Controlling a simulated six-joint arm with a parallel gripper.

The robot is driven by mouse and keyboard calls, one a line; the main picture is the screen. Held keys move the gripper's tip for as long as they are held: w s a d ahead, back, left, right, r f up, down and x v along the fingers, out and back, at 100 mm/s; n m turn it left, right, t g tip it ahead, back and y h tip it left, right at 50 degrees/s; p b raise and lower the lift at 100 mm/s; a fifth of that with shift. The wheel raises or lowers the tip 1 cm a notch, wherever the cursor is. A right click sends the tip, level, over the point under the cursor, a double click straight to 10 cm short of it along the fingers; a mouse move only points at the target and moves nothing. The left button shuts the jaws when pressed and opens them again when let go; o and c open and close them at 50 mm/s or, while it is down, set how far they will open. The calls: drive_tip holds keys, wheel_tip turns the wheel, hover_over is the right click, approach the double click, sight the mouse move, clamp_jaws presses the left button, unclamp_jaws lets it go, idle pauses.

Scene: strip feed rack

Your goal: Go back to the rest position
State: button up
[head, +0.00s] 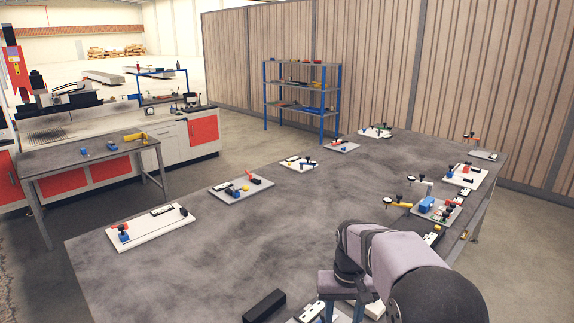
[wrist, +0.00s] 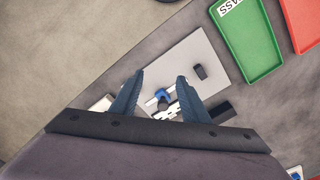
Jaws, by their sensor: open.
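My gripper (head: 343,312) is low at the bottom edge of the head view, its blue fingers pointing down. In the wrist view its two fingers (wrist: 160,80) stand apart with no part gripped. Below them lies a light grey plate (wrist: 197,52) with a blue fixture (wrist: 162,96), a white slotted strip and a small dark post (wrist: 201,72). The fixture shows between the fingers; I cannot tell the height gap. My wrist hides the near side of the plate.
A green tray (wrist: 247,45) with a partly seen label and a red tray (wrist: 302,22) lie at upper right. A black block (head: 264,305) is left of my gripper. Several fixture plates, such as a white one (head: 165,230), line the table (head: 280,222); its middle is clear.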

drive_tip(key=s+f, duration=0.2)
drive_tip(key=s, duration=0.9)
drive_tip(key=s+d+f, duration=0.1)
drive_tip(key=s+f, duration=0.1)
drive_tip(key=s, duration=0.9)
drive_tip(key=shift+d+f, duration=0.2)
drive_tip(key=shift+d, duration=0.1)
